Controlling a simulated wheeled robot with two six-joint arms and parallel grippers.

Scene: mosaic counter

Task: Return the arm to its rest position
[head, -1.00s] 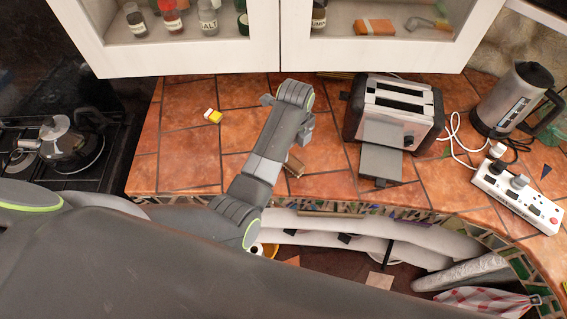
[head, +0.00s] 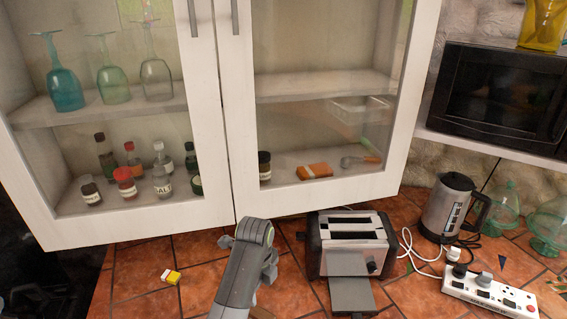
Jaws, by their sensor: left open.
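My left arm reaches up from the bottom edge of the head view. My left gripper (head: 250,258) is at its far end, over the tiled counter (head: 140,272), just left of the toaster. It is open; its fingertips are mostly hidden behind the wrist, and I see nothing held. My right gripper is not in view.
The toaster (head: 349,243) stands close right of my arm. Above hangs a glass-doored cabinet (head: 228,150). A small yellow-and-white item (head: 172,276) lies left. A kettle (head: 450,208) and power strip (head: 490,290) are right. Counter left of my arm is mostly clear.

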